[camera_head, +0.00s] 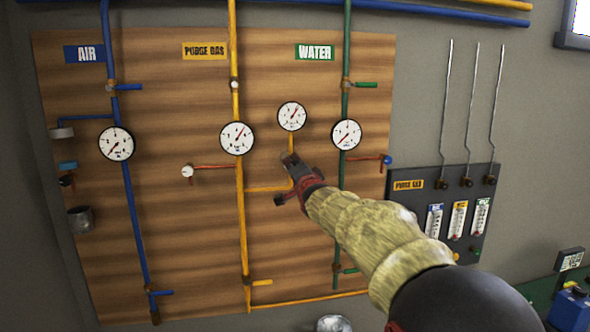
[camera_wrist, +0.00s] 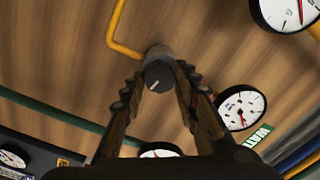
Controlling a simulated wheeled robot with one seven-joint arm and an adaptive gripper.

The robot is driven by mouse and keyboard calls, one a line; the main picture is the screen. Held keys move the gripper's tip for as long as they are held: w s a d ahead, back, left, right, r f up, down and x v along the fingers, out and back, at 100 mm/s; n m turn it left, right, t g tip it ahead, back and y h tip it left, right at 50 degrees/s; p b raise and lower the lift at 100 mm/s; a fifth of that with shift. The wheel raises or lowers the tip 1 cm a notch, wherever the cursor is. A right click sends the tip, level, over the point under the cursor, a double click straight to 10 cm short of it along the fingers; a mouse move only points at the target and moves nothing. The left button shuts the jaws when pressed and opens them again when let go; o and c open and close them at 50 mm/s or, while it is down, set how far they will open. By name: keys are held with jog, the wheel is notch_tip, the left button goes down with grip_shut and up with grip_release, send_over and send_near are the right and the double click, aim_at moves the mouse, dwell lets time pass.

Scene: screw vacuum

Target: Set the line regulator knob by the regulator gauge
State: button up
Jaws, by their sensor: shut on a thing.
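The line regulator knob (camera_wrist: 157,80) is a dark grey round cap with a short white mark, at the end of a yellow pipe in the wrist view. My gripper (camera_wrist: 160,72) is shut on it, one finger on each side. In the head view my gripper (camera_head: 290,160) reaches the board there and hides most of the knob. The regulator gauge (camera_head: 291,116) is the small white dial just above it; its needle points up and right. In the wrist view the same gauge (camera_wrist: 242,107) is right of the knob, its red needle pointing downward.
Larger gauges hang on the air (camera_head: 117,144), purge gas (camera_head: 237,137) and water (camera_head: 346,134) lines. A red-handled valve (camera_head: 206,167) sticks out left of my gripper. A dark flowmeter panel (camera_head: 450,205) stands at right. Pipes run close around the knob.

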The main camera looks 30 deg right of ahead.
dwell(0.4)
jog(key=o, duration=1.2)
jog(key=shift+c, duration=0.2)
jog(key=v, duration=1.2)
